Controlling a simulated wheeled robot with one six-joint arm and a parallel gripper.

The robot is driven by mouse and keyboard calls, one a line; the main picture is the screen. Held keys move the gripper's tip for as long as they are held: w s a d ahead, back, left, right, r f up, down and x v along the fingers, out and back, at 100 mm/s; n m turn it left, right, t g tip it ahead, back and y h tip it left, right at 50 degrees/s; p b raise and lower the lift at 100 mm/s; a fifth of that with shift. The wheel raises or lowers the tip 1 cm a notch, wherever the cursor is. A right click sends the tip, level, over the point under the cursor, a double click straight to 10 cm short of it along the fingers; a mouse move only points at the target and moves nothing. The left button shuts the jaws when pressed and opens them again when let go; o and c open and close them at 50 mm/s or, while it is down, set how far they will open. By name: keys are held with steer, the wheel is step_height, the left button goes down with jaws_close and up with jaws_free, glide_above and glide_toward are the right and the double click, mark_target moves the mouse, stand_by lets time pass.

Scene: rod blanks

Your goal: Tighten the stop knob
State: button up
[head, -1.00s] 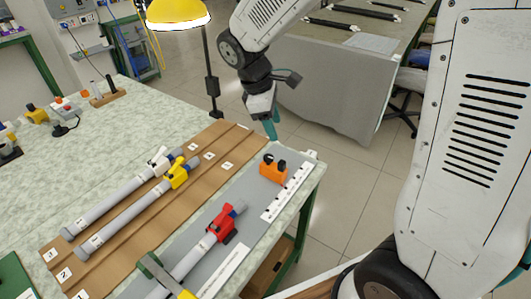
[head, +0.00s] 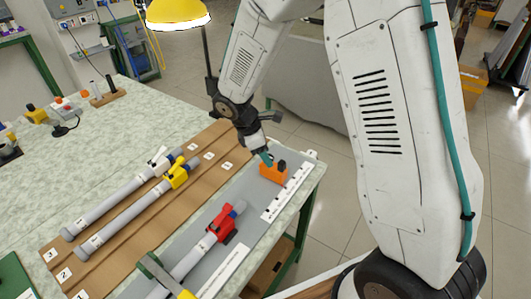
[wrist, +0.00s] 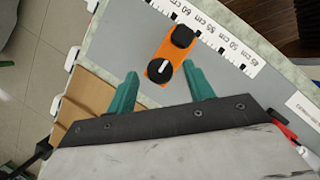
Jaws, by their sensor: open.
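The orange stop (head: 270,174) sits on the grey strip beside the ruler, at the far right end of the bench. In the wrist view the stop (wrist: 166,54) carries a round black knob with a white line (wrist: 157,70) at its near end and a black rounded block (wrist: 182,36) at its far end. My gripper (head: 264,157) is at the stop in the head view. In the wrist view its teal fingers (wrist: 160,70) are open, one on each side of the knob with the white line. Whether they touch it or how far above they are, I cannot tell.
A ruler (head: 288,191) runs along the strip's front edge. A rod with a red clamp (head: 221,226) lies on the strip. Two rods with white and yellow clamps (head: 176,174) lie on the brown rack behind. A yellow lamp (head: 178,12) stands at the back.

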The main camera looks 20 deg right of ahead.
steer(key=shift+d+f, duration=0.1)
steer(key=shift+f, duration=0.15)
steer(key=c, duration=1)
steer(key=shift+o, duration=0.2)
steer(key=shift+m, duration=0.4)
steer(key=m, duration=0.2)
steer(key=m+g+y, duration=0.1)
steer(key=shift+w+d+m+g, duration=0.1)
steer(key=shift+w+m+g, duration=0.1)
steer(key=shift+m+g, duration=0.15)
steer(key=m, duration=0.2)
steer(key=m+g+y, duration=0.1)
steer(key=m, duration=0.1)
steer(key=shift+w+d+m+g, duration=0.1)
steer(key=shift+d+m+g, duration=0.05)
steer(key=shift+m+g, duration=0.15)
steer(key=m+y, duration=0.1)
steer(key=m, duration=0.3)
steer(key=shift+d+r+m+g+y, duration=0.15)
steer(key=shift+m+g+y, duration=0.1)
steer(key=shift+y, duration=0.15)
steer(key=m, duration=0.2)
steer(key=m+y, duration=0.1)
steer(key=m, duration=0.1)
steer(key=shift+d+y, duration=0.15)
steer(key=shift+y, duration=0.15)
steer(key=shift+m, duration=0.3)
